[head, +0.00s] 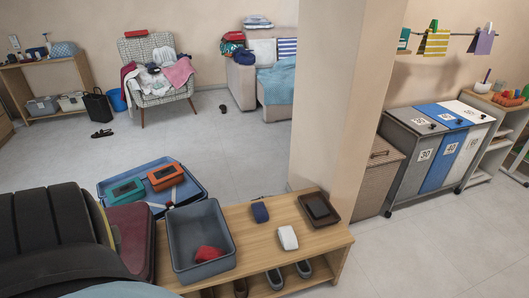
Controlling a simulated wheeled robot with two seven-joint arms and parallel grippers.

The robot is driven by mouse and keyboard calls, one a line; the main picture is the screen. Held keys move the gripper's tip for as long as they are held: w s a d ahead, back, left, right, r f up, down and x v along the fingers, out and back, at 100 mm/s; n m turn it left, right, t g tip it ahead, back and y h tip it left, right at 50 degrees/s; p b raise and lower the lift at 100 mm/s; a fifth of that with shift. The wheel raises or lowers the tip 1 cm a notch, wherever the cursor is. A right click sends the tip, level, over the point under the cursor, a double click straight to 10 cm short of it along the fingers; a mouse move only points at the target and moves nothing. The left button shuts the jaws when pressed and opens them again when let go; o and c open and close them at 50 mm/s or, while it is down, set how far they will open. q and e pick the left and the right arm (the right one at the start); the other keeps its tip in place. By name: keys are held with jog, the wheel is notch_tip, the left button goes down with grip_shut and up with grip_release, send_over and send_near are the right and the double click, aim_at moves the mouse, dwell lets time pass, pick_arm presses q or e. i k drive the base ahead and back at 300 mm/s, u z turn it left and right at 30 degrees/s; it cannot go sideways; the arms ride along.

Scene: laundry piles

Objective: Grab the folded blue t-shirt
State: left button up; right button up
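No blue item can be made out for certain as a folded t-shirt. A small dark blue folded-looking item (260,212) lies on the wooden bench (262,240), near its back edge; it is too small to identify. A light blue cloth (279,80) lies spread over the sofa seat at the back. A folded stack with blue and white (257,22) sits on top of the sofa back. Neither of my grippers is in view.
The bench also holds a grey bin (190,219) with a red cloth (209,254), a white item (288,238) and a dark tray (331,219). A pillar (340,100) stands behind it. Laundry covers an armchair (144,99). Sorting bins (421,157) stand right. The middle floor is mostly clear.

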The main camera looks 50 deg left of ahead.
aim_at(260, 213)
jog(key=u, duration=0.85)
jog(key=i, duration=0.95)
jog(key=u, duration=1.1)
